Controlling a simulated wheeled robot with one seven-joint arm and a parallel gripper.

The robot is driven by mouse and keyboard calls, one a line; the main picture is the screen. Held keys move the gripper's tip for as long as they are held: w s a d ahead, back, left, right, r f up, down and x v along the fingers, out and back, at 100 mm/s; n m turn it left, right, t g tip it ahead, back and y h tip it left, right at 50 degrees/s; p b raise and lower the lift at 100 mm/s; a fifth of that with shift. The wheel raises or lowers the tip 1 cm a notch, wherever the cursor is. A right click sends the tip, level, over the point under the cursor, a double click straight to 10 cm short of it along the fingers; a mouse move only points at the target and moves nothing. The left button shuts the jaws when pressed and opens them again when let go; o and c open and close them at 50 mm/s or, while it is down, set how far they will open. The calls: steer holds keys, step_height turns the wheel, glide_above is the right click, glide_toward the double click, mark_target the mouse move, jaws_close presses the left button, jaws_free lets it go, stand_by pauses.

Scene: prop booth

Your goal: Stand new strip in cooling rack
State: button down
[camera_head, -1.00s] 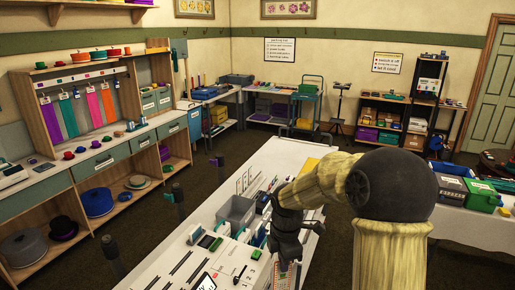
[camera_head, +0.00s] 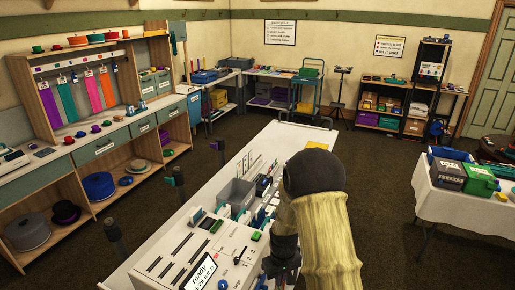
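My gripper (camera_head: 281,268) is at the bottom centre, over the near right part of the long white bench (camera_head: 192,203). Its fingers are small and dark, and I cannot tell whether they are open or hold anything. My arm covers the right part of the bench. A white machine (camera_head: 178,250) with dark slots stands at the near end, with a tilted screen (camera_head: 204,272) reading "ready". No new strip can be made out. Thin upright pieces (camera_head: 246,163) stand farther along the bench; I cannot tell whether they are the cooling rack.
A grey bin (camera_head: 236,193) and several small coloured items lie mid-bench. Dark posts (camera_head: 114,237) stand along its left side. Shelves with hats and ribbons (camera_head: 88,105) are at left. A white-clothed table (camera_head: 450,203) with boxes is at right. Open floor lies between.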

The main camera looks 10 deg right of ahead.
step_height(320, 180, down, 3)
steer(key=m, duration=0.3)
steer(key=shift+w+f, duration=0.1)
steer(key=shift+f, duration=0.1)
steer(key=shift+f+b, duration=0.5)
steer(key=shift+b, duration=0.05)
